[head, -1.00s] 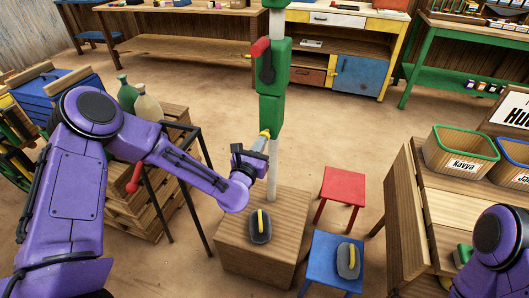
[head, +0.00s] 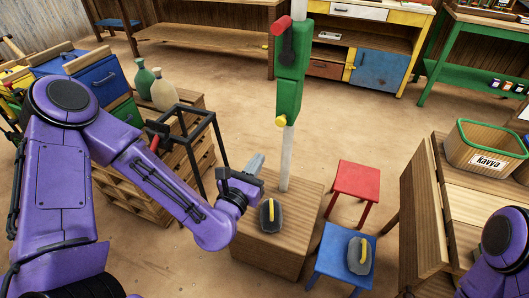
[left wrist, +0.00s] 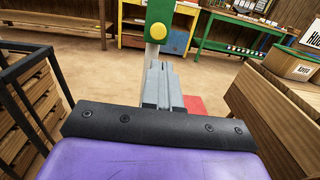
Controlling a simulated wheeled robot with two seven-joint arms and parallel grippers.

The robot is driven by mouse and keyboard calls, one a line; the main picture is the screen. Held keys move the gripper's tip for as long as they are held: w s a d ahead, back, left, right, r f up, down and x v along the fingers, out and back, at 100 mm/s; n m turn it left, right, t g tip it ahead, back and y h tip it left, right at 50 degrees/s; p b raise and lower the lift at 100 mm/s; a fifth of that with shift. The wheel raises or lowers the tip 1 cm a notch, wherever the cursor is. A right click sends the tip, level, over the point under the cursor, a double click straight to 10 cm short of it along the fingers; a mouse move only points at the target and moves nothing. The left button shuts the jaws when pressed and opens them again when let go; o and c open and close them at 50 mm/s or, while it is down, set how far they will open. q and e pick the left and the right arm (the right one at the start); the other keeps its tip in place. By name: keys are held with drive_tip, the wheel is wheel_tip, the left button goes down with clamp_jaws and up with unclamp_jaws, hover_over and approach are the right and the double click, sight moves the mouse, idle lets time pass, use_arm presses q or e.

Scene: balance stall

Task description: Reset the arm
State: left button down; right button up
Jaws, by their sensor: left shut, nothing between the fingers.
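A pale upright post (head: 287,160) rises from a wooden block (head: 300,200). A green housing (head: 290,95) on the post carries a red-ended lever (head: 281,26) at its top and a yellow knob (head: 281,122) at its lower end. My left gripper (head: 255,163) is shut and empty, beside the post on its left and below the yellow knob, apart from it. In the left wrist view, the shut grey fingers (left wrist: 162,88) point toward the post, with the yellow knob (left wrist: 152,38) above them. My right gripper is not in view.
A grey weight with a yellow handle (head: 270,215) sits on the wooden block, below my left gripper. A similar weight (head: 358,255) sits on a blue stool (head: 338,265). A red stool (head: 356,180) stands behind it. A black frame (head: 218,140) stands close left.

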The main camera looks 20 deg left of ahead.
use_arm(q)
drive_tip(key=s+a+f+m+g+p, duration=0.1)
drive_tip(key=s+f+m+g, duration=0.3)
drive_tip(key=f+m, duration=0.5)
drive_tip(key=s+a+f+m+g+p, duration=0.1)
drive_tip(key=s+f+m+g, duration=0.3)
drive_tip(key=f+m, duration=0.55)
drive_tip(key=s+a+f+m+g+y, duration=0.1)
drive_tip(key=s+a+f+m+g, duration=0.1)
drive_tip(key=s, duration=0.4)
drive_tip(key=s+a+f+m+g+y+p, duration=0.1)
drive_tip(key=s+a+f+m+g, duration=0.1)
drive_tip(key=s+m, duration=0.3)
drive_tip(key=s+a+f+m+g+y+p, duration=0.1)
drive_tip(key=s+a+f+m+g, duration=0.2)
drive_tip(key=s, duration=0.4)
drive_tip(key=shift+s+a+y, duration=0.3)
drive_tip(key=shift+a+y, duration=0.1)
drive_tip(key=shift+a, duration=0.1)
drive_tip(key=c, duration=1.8)
unclamp_jaws()
drive_tip(key=shift+w, duration=0.1)
